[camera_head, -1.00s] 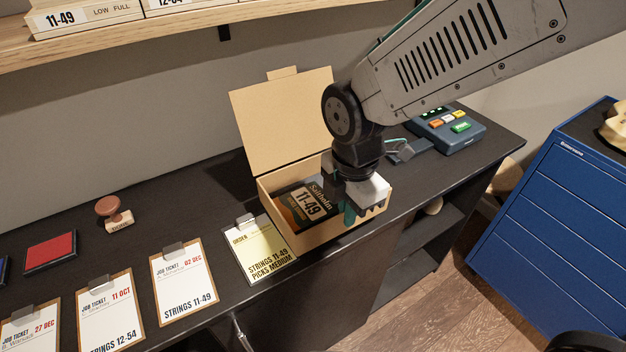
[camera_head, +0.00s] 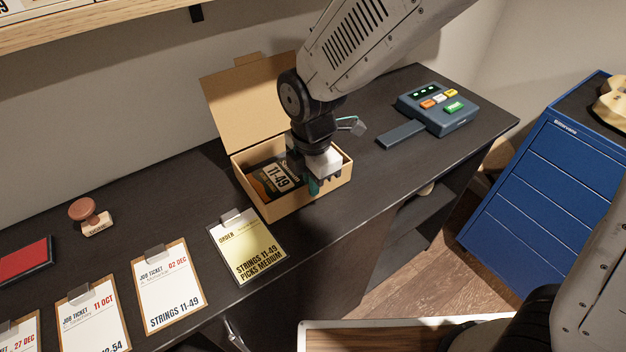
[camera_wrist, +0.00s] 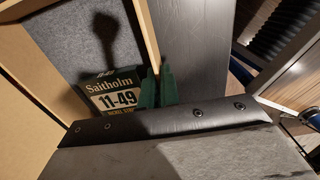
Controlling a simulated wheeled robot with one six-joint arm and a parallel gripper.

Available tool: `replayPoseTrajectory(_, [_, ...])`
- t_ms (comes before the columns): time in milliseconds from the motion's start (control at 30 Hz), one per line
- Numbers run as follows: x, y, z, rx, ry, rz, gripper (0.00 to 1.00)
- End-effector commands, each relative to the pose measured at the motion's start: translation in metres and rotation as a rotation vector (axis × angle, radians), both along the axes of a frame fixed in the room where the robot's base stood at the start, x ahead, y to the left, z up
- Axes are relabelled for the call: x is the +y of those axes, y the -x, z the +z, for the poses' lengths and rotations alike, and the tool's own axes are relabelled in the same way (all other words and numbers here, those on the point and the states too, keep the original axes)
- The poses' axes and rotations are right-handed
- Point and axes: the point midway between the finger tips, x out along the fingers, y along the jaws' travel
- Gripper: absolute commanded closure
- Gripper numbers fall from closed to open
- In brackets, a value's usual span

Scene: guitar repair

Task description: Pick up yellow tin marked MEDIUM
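I see no yellow tin marked MEDIUM in either view. My gripper (camera_head: 314,188) is over the front right part of an open cardboard box (camera_head: 291,206). A yellowish order card (camera_head: 246,247) left of the box reads STRINGS 11-49, PICKS MEDIUM.
A keypad device (camera_head: 437,108) with coloured buttons stands on the dark bench right of the box. Job-ticket clipboards (camera_head: 169,288), a stamp (camera_head: 90,217) and a red pad (camera_head: 22,261) lie to the left. A shelf (camera_head: 90,20) overhangs the back. A blue drawer cabinet (camera_head: 540,190) stands right.

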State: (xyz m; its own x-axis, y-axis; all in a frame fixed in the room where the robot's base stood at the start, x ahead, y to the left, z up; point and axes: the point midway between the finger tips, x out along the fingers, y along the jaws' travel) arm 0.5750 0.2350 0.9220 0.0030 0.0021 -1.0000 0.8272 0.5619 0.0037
Motion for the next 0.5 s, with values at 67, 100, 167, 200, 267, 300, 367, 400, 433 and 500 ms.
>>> replayPoseTrajectory(67, [-0.0003,-0.0004,0.0003,-0.001,-0.001,-0.001,1.0])
replayPoseTrajectory(100, [-0.0005,-0.0005,-0.0003,0.0,0.0,-0.001,1.0])
replayPoseTrajectory(167, [-0.0007,-0.0005,-0.0021,0.0,0.0,-0.001,1.0])
replayPoseTrajectory(200, [-0.001,-0.0005,-0.0034,0.0,0.0,-0.002,1.0])
replayPoseTrajectory(267, [-0.0022,-0.0007,-0.003,0.001,0.001,-0.003,0.8])
replayPoseTrajectory(300, [-0.0023,-0.0007,-0.0029,0.001,0.001,-0.003,0.75])
replayPoseTrajectory(367, [-0.0023,-0.0007,-0.0029,0.001,0.001,-0.003,0.75])
replayPoseTrajectory(400, [-0.0023,-0.0007,-0.0029,0.001,0.001,-0.003,0.75])
replayPoseTrajectory(433, [-0.0023,-0.0007,-0.0029,0.001,0.001,-0.003,0.75])
replayPoseTrajectory(500, [-0.0022,-0.0007,-0.0029,0.001,0.001,-0.003,0.75])
